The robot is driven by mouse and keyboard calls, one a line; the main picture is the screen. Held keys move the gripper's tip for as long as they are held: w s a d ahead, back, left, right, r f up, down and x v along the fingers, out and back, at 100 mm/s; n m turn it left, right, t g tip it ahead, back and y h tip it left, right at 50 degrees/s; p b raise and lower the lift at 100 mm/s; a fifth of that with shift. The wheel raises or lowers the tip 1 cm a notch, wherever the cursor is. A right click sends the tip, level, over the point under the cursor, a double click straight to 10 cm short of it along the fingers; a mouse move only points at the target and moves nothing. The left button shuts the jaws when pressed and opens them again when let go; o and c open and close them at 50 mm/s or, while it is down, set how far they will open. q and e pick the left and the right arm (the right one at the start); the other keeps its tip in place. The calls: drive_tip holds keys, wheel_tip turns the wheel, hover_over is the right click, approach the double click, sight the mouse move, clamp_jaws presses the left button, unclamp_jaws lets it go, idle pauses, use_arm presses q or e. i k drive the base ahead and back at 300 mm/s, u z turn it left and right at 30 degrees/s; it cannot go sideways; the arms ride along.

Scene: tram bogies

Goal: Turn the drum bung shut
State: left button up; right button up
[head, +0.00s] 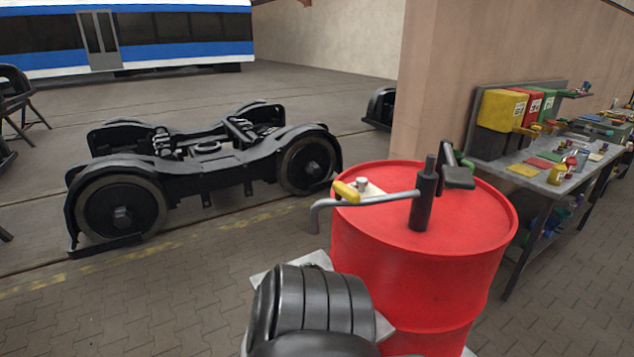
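A red drum (425,275) stands upright at the right of centre in the head view. On its lid near the left rim is a yellow piece (346,191), with a small silver fitting (362,184) beside it on a pale patch. I cannot tell for sure which of these is the bung, or whether it is shut. A black upright pump (424,200) with a grey bent spout (345,203) reaching left stands on the lid. The spout passes in front of the lid's left part. Neither of my grippers shows in the head view.
A black and grey bogie (205,165) stands on the floor at left. A workbench (540,180) with coloured bins and small items runs along the right behind the drum, near a pillar (435,80). Open floor (170,300) lies left of the drum.

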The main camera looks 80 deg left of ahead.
sight(361, 182)
drive_tip(key=k, duration=0.6)
drive_tip(key=u, duration=1.45)
drive_tip(key=i, duration=0.5)
drive_tip(key=u, duration=0.05)
